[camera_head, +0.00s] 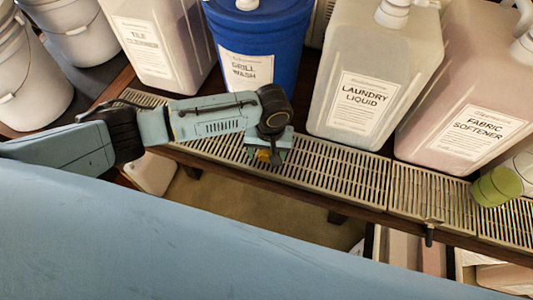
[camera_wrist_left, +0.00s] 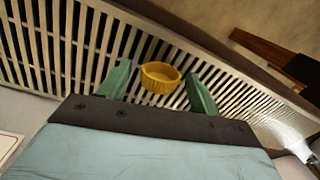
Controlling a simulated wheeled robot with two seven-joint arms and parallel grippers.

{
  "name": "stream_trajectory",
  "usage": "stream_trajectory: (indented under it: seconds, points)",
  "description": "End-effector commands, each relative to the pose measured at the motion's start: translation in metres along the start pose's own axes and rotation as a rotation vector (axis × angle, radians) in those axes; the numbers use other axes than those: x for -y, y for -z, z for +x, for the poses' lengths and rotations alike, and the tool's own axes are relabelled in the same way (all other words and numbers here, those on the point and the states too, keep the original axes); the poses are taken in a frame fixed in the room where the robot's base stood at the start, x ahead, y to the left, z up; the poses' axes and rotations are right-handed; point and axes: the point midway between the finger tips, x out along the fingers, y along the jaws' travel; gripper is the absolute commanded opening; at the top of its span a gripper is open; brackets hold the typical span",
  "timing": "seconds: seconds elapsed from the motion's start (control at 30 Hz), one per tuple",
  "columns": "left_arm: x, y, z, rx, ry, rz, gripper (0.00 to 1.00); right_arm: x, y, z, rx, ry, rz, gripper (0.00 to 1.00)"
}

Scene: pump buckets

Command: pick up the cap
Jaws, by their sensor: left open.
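The yellow cap (camera_wrist_left: 160,77) sits on the slatted grate (camera_wrist_left: 88,40) in the left wrist view, its round open top facing up. My left gripper (camera_wrist_left: 158,88) is open, with one green finger on each side of the cap and a visible gap to each. In the head view the left gripper (camera_head: 268,157) is low over the grate (camera_head: 330,178), in front of the blue bucket. Only a small yellow-orange bit of the cap (camera_head: 264,155) shows there; the gripper hides the rest. My right gripper is not in view.
Behind the grate stand a blue grill wash bucket (camera_head: 262,35), a laundry liquid jug (camera_head: 375,65), a pinkish fabric softener jug (camera_head: 470,90) and a tile cleaner jug (camera_head: 160,45). A green round object (camera_head: 497,186) is at the right. White buckets (camera_head: 28,75) stand at the left.

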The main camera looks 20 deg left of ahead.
Motion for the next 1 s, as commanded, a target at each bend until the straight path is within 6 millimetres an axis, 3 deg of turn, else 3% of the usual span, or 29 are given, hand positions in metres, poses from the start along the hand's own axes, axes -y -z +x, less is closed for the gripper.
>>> stream_trajectory:
  seconds: [0.13, 0.47, 0.77, 1.0]
  points:
    - [0.000, 0.000, -0.001, 0.000, 0.000, 0.000, 0.61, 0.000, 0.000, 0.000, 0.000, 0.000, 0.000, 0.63]
    - [0.000, 0.000, -0.001, 0.001, 0.000, 0.000, 0.18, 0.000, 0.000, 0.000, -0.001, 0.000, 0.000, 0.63]
    - [0.000, 0.000, -0.006, 0.000, 0.000, 0.000, 0.17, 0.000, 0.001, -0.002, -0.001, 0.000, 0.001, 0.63]
    - [0.003, 0.000, -0.051, -0.001, -0.003, 0.000, 0.17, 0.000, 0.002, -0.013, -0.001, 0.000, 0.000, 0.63]
